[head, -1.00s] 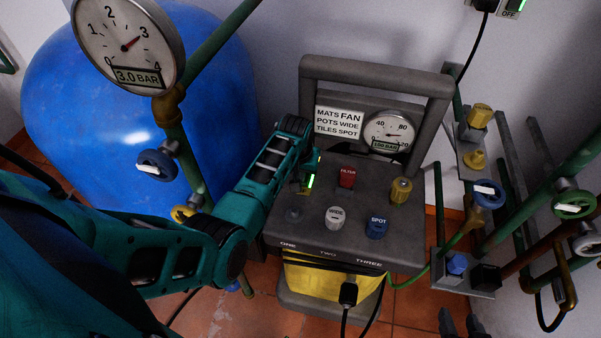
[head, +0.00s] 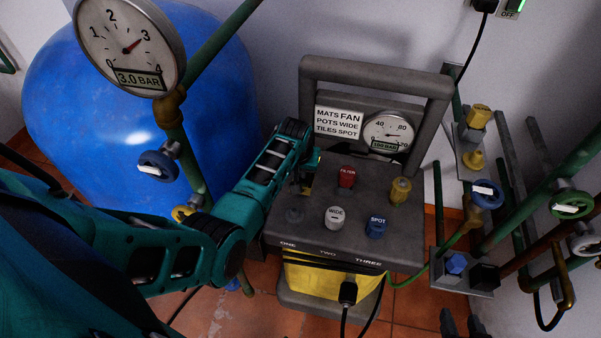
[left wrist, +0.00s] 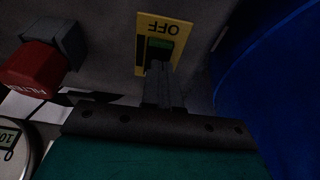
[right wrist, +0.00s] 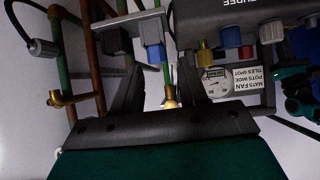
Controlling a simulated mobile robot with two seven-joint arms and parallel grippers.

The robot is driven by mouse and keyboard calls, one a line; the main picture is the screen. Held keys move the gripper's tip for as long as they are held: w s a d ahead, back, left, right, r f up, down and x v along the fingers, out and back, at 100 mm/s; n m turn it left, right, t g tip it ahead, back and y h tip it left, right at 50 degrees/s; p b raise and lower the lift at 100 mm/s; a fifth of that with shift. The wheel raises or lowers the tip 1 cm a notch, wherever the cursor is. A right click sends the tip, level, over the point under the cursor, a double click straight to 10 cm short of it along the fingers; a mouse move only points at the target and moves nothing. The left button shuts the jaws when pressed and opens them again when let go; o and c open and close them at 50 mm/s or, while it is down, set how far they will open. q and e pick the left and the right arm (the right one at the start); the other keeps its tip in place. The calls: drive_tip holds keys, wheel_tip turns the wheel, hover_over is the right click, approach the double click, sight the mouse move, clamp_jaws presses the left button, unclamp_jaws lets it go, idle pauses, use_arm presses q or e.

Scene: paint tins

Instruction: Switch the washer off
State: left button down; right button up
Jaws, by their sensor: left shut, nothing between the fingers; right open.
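The washer (head: 400,240) is a dark grey machine with a sloped panel, a handle frame and a yellow lower body. Its switch (left wrist: 159,47) is a green rocker on a yellow plate marked OFF, in the left wrist view. In the head view the switch is mostly hidden by my left arm. My left gripper (left wrist: 162,72) is shut and empty, its fingertips at the rocker's edge; I cannot tell whether they touch it. My right gripper (right wrist: 162,85) is open and empty, with pipes and the washer beyond it; its fingertips show at the head view's bottom edge.
The panel carries a red FILTER knob (head: 347,177), a WIDE knob (head: 335,217), a blue SPOT knob (head: 377,227) and a brass knob (head: 400,190). A blue tank (head: 130,120) stands at left. Pipes with valves (head: 487,193) crowd the right.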

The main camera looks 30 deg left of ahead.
use_arm(q)
drive_tip(key=shift+w, duration=0.1)
idle(0.3)
drive_tip(key=shift+r+p, duration=0.35)
drive_tip(key=p+v, duration=0.2)
drive_tip(key=p, duration=0.1)
drive_tip(key=p+v, duration=0.1)
drive_tip(key=v, duration=0.1)
drive_tip(key=shift+w+a+p, duration=0.1)
drive_tip(key=shift+w+p, duration=0.2)
drive_tip(key=s+d+r+p, duration=0.1)
drive_tip(key=s+r+p, duration=0.2)
drive_tip(key=r, duration=0.5)
drive_tip(key=shift+s+d, duration=0.15)
drive_tip(key=shift+s, duration=0.75)
drive_tip(key=shift+r, duration=0.1)
drive_tip(key=s+f+m+t, duration=0.3)
drive_tip(key=s+f+t, duration=0.1)
drive_tip(key=s, duration=0.3)
drive_tip(key=s+d+r+m+t+h, duration=0.2)
drive_tip(key=s+d+r+t, duration=0.1)
drive_tip(key=s+d, duration=0.5)
drive_tip(key=shift+s+r+m+t+h, duration=0.3)
drive_tip(key=shift+s+r+h, duration=0.1)
drive_tip(key=shift+s, duration=0.65)
